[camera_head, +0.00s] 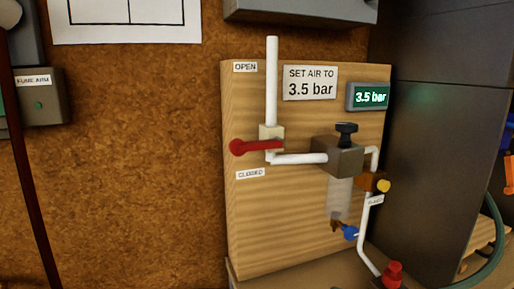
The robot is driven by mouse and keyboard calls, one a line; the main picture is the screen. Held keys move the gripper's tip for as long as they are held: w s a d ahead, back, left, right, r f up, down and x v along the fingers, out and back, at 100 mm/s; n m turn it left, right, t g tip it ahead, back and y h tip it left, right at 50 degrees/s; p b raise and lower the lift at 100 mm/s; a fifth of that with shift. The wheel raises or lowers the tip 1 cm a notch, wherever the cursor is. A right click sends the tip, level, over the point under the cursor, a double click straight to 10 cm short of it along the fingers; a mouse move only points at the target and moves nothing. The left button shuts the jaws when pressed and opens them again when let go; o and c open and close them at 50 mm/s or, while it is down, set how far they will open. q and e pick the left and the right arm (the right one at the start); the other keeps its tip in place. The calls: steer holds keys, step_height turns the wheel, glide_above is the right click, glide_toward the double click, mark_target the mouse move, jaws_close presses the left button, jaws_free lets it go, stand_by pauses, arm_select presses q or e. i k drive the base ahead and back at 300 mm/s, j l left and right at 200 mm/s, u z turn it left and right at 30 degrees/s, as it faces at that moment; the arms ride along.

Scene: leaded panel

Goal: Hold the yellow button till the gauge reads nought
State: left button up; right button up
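The yellow button (384,186) sticks out from a brown fitting (369,181) on the right side of the wooden board, in the head view. Nothing is touching it. A small label (375,201) beneath it is too small to read surely. The gauge (371,97) is a lit display at the board's upper right and reads 3.5 bar. Neither of my grippers shows in this view.
The wooden board (290,215) carries white pipe, a red lever (258,147) lying horizontal, a grey block (338,158) with black knob, and a blue knob (350,232). A red knob (392,274) stands lower right. A dark cabinet (435,150) flanks the right.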

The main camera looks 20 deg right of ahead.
mark_target(383, 185)
steer(key=z, duration=1.45)
